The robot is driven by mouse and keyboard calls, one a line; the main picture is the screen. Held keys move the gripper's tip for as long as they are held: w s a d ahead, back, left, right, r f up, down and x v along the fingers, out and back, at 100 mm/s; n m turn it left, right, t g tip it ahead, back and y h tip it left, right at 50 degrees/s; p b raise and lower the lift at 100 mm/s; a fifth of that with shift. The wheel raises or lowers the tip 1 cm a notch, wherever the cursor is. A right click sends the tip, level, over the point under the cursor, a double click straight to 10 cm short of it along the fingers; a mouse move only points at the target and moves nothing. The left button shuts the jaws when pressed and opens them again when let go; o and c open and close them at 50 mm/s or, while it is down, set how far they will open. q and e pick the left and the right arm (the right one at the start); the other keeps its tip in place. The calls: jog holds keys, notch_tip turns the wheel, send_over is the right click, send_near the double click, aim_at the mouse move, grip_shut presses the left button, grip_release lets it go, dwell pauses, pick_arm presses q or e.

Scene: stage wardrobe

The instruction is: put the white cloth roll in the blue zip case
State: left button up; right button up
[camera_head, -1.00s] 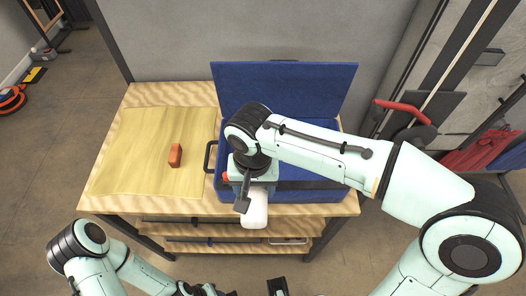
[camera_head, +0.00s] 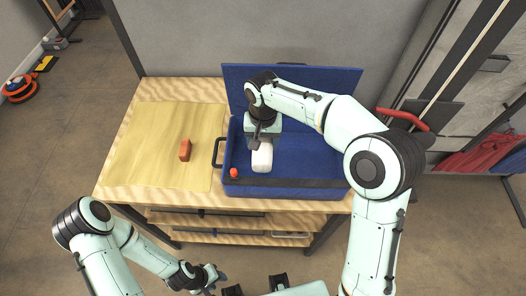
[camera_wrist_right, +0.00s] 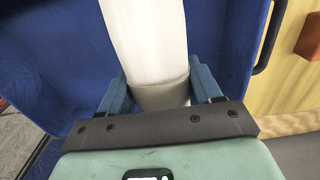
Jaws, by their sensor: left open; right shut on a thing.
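The blue zip case (camera_head: 306,165) lies open on the wooden table, its lid (camera_head: 325,88) raised at the back. My right gripper (camera_head: 262,139) is over the left part of the case and shut on the white cloth roll (camera_head: 262,158). In the right wrist view, the fingers (camera_wrist_right: 160,85) clasp the roll (camera_wrist_right: 148,40) on both sides, with blue case lining around it. I cannot tell whether the roll touches the case floor. My left gripper (camera_head: 213,278) is open and empty, low in front of the table.
A small red thing (camera_head: 234,173) is at the case's front left corner. An orange block (camera_head: 185,150) sits on the yellow mat (camera_head: 150,140) left of the case. A black handle (camera_head: 217,153) sticks out from the case's left side. A grey wall stands behind.

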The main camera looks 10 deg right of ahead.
notch_tip(320, 180, down, 5)
jog(key=shift+w+f, duration=0.1)
jog(key=shift+f, duration=0.4)
pick_arm(q)
jog(key=shift+f, duration=0.1)
pick_arm(e)
jog(key=shift+w+f, duration=0.2)
jog(key=shift+w, duration=0.1)
pick_arm(q)
jog(key=shift+f, duration=0.1)
pick_arm(e)
jog(key=shift+s+f, duration=0.1)
jog(key=o, duration=1.1)
notch_tip(320, 180, up, 12)
jog(key=shift+r+p, duration=0.15)
jog(key=shift+p, duration=0.45)
pick_arm(q)
jog(key=shift+w+r, duration=0.65)
jog(key=shift+r, duration=0.3)
jog(key=shift+s, duration=0.1)
